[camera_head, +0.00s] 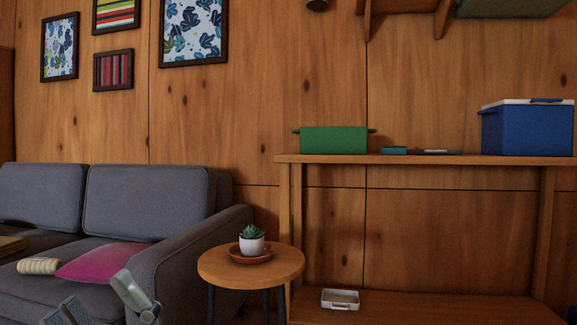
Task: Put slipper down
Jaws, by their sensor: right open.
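My right gripper (97,303) shows at the bottom left edge, its two grey fingers spread apart in front of the grey sofa (150,203). I see nothing between the visible parts of the fingers; the rest of it is cut off by the frame. I see no thing that is clearly a slipper. A small cream ribbed object (38,266) lies on the sofa seat, left of a pink cushion (103,262); I cannot tell what it is. My left gripper is not in view.
A round side table (215,268) holds a potted succulent (251,240) on a saucer. A wooden shelf unit (430,160) bears a green box (334,139) and a blue cooler (527,130). A small white tray (340,299) sits on its lower board, which is otherwise mostly clear.

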